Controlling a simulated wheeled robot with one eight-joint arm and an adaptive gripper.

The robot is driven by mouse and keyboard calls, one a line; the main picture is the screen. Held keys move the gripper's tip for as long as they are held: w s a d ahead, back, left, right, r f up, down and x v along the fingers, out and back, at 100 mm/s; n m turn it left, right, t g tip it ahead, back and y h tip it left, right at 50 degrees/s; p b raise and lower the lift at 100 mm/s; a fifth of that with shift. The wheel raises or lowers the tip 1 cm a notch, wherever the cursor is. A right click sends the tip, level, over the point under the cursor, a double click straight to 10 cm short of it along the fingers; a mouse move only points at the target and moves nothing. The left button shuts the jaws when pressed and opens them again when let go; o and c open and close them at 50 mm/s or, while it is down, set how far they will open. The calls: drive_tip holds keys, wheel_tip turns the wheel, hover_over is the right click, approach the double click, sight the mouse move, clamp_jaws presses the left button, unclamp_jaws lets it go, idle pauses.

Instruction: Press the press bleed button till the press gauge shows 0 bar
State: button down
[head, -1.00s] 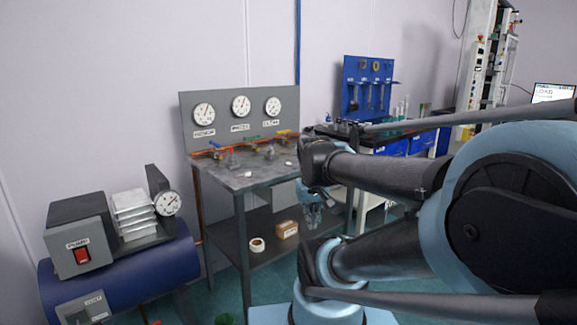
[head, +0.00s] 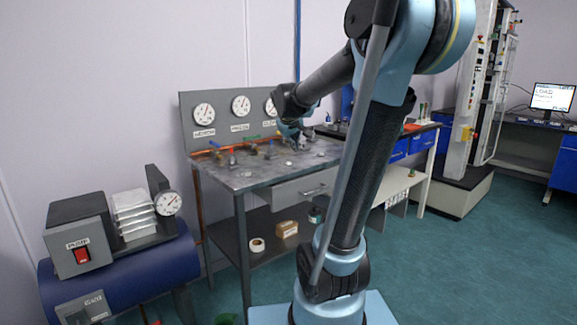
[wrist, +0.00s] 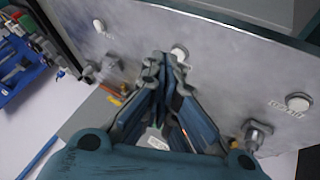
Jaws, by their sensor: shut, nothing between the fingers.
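The gauge panel (head: 222,122) stands at the back of the metal bench. The middle gauge (head: 240,106) has a label that seems to read PRESS; its needle is too small to read exactly. My gripper (head: 297,135) is shut and empty above the bench's right part. In the wrist view the closed fingertips (wrist: 163,62) point at the bench top. A white round button (wrist: 180,51) shows just beyond the tips; I cannot tell whether they touch. Another white button (wrist: 298,102) with a label lies to the right, and one (wrist: 99,25) to the left. Which is the press bleed button is unreadable.
Valves with coloured handles and an orange pipe (head: 222,149) run along the bench top's back. The right gauge (head: 270,106) is partly hidden by my arm. A blue tank (head: 160,262) with a pump box (head: 80,245) stands left. Open floor (head: 430,270) lies right.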

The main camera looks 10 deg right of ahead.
wheel_tip(320, 180, up, 3)
drive_tip(key=n+t, duration=0.1)
hover_over(289, 163)
drive_tip(key=w, duration=0.2)
drive_tip(key=shift+s+a, duration=0.25)
drive_tip(key=shift+a, duration=0.2)
drive_tip(key=shift+f, duration=0.15)
drive_tip(key=shift+f, duration=4.3)
drive_tip(key=shift+f, duration=0.1)
drive_tip(key=shift+s+f, duration=0.1)
drive_tip(key=shift+f, duration=0.1)
drive_tip(key=shift+f, duration=0.45)
drive_tip(key=shift+r, duration=0.85)
